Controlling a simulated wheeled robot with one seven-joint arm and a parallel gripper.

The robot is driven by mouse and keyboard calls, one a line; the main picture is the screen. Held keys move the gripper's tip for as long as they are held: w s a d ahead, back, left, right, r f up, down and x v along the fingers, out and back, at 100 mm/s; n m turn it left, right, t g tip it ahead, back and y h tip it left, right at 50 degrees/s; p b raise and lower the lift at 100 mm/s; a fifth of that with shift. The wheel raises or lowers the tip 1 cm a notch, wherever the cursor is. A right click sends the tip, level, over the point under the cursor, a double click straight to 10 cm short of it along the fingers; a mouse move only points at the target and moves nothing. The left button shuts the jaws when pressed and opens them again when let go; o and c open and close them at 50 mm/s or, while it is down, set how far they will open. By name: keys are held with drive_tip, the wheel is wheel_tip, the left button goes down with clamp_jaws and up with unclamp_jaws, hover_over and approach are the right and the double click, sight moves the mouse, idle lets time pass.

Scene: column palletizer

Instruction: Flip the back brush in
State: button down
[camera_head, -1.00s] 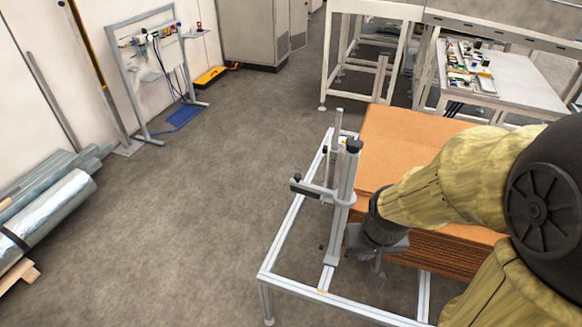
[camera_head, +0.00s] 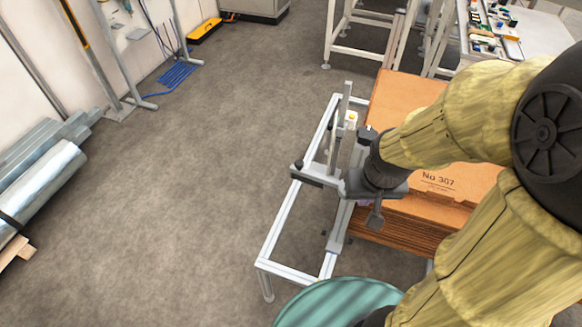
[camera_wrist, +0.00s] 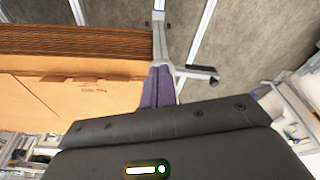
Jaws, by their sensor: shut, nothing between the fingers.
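The back brush seems to be the short arm with a dark bar (camera_head: 306,176) on the upright post of the metal frame (camera_head: 292,220). It sticks out to the left, away from the cardboard stack (camera_head: 415,110). In the wrist view the brush arm (camera_wrist: 197,74) points right from the post, with a dark end. My gripper's purple-grey fingers (camera_wrist: 158,72) are together and empty, close to the post and the inner end of the brush arm. I cannot tell whether they touch. In the head view my wrist hides the fingers and part of the post.
The flat cardboard stack stands right beside the post, under my arm. A green round surface (camera_head: 340,303) shows at the bottom. Metal-wrapped rolls (camera_head: 45,185) lie at the far left. The floor (camera_head: 190,190) left of the frame is clear.

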sight(297, 166)
drive_tip(key=shift+s, duration=0.1)
drive_tip(key=w+a+f+n+h+b, duration=0.1)
drive_tip(key=a+f+n+h+b, duration=0.3)
drive_tip(key=f+n, duration=0.35)
drive_tip(key=w+a+f+n+h+b, duration=0.1)
drive_tip(key=a+f+n+h+b, duration=0.25)
drive_tip(key=f+n, duration=0.4)
drive_tip(key=w+a+r+n+t+b, duration=0.1)
drive_tip(key=w+a+n+t+b, duration=0.1)
drive_tip(key=a+n+t, duration=0.3)
drive_tip(key=w+a+r+n+t+h+b, duration=0.1)
drive_tip(key=w+a+n+t+b, duration=0.2)
drive_tip(key=a+n+t, duration=0.3)
drive_tip(key=a+n, duration=0.3)
drive_tip(key=a, duration=0.2)
drive_tip(key=shift+n, duration=0.3)
drive_tip(key=shift+d, duration=0.15)
drive_tip(key=b+x, duration=0.1)
drive_tip(key=x, duration=1.2)
drive_tip(key=shift+w+d+r, duration=0.1)
drive_tip(key=shift+w, duration=0.2)
